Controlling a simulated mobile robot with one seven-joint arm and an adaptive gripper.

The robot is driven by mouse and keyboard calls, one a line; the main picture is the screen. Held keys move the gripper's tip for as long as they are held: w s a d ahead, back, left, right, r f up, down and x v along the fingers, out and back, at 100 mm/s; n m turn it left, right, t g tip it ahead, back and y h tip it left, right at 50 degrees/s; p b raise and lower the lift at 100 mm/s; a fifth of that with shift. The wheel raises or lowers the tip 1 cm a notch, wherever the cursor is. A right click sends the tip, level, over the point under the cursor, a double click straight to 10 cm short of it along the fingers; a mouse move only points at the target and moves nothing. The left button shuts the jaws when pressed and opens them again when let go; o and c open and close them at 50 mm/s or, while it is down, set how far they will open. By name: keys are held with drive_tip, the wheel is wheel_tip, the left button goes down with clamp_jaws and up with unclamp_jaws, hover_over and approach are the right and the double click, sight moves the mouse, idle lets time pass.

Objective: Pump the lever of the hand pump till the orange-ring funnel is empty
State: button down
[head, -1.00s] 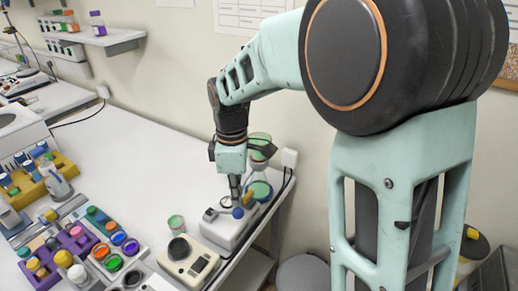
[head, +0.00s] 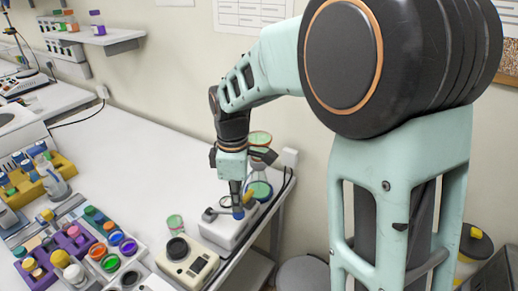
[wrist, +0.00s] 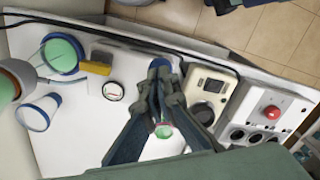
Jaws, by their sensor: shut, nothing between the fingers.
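The hand pump (head: 222,236) is a white box with a round gauge, near the table's right edge; the gauge (wrist: 113,90) also shows in the wrist view. A blue knob (head: 238,213), apparently on its lever, sits right at my gripper's tips. My gripper (head: 236,200) points down, shut and empty, over the pump; whether it touches the knob I cannot tell. In the wrist view the fingers (wrist: 160,95) cover part of the pump, and the lever is not clear. The orange-ring funnel (head: 260,138) stands behind the gripper with green inside, its lower part hidden.
A blue-rimmed vessel with green (head: 258,189) stands behind the pump. A green cup (head: 175,224) is left of it. A beige instrument (head: 187,262) is in front. Sample jars (head: 112,262) crowd the left. The middle of the table is clear.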

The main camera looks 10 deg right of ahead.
sight(243, 214)
drive_tip(key=shift+s+d+f+b, duration=0.2)
drive_tip(key=shift+f+b, duration=0.15)
drive_tip(key=shift+f, duration=0.3)
drive_tip(key=shift+s+d+f+b, duration=0.15)
drive_tip(key=shift+d+f+b, duration=0.1)
drive_tip(key=shift+f+b, duration=0.35)
drive_tip(key=shift+f, duration=0.2)
drive_tip(key=shift+s+d+f+b, duration=0.15)
drive_tip(key=shift+f+b, duration=0.3)
drive_tip(key=shift+f, duration=0.25)
drive_tip(key=shift+f+b, duration=0.5)
drive_tip(key=shift+f, duration=0.3)
